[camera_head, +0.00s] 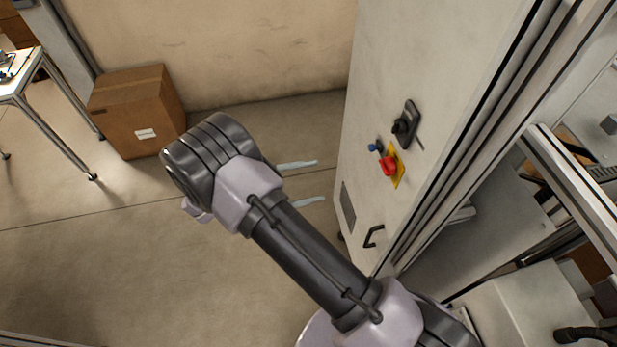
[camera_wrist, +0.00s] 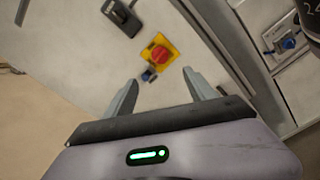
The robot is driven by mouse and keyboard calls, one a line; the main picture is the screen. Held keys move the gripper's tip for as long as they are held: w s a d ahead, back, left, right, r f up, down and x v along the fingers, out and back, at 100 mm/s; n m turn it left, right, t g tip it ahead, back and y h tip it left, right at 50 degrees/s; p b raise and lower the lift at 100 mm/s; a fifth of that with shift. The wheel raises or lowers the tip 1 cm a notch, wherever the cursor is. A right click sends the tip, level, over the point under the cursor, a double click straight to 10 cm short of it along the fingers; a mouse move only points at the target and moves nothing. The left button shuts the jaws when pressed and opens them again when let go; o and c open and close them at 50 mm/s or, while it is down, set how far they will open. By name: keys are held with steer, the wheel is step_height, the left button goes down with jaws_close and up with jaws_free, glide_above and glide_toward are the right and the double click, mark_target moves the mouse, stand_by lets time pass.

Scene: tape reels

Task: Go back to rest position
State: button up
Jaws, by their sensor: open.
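My gripper (camera_wrist: 164,98) is open and empty in the wrist view, with its two grey fingers apart. Between and beyond the fingertips is the white cabinet (camera_wrist: 90,50) with a red switch on a yellow plate (camera_wrist: 160,54). In the head view my arm reaches up and left across the picture, in front of the cabinet (camera_head: 420,70). There the gripper is hidden or not clearly visible behind the arm's end; two pale bluish strips show beside it over the floor.
A cardboard box (camera_head: 137,108) stands on the floor by the wall. A metal-legged table (camera_head: 22,80) is at the far left. The cabinet has a black latch (camera_head: 406,124) and a handle (camera_head: 373,236). Machine framing (camera_head: 575,180) fills the right.

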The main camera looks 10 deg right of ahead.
steer(key=s+d+m+g+y+b, duration=0.4)
steer(key=s+d+m+y+b, duration=0.4)
steer(key=b, duration=0.4)
steer(key=s+a+f+m+t+y+b, duration=0.5)
steer(key=s+m+t+y+b, duration=0.3)
steer(key=y+b, duration=0.4)
steer(key=shift+s+a+t+b, duration=0.3)
steer(key=shift+a+t+b, duration=0.35)
steer(key=shift+a, duration=0.2)
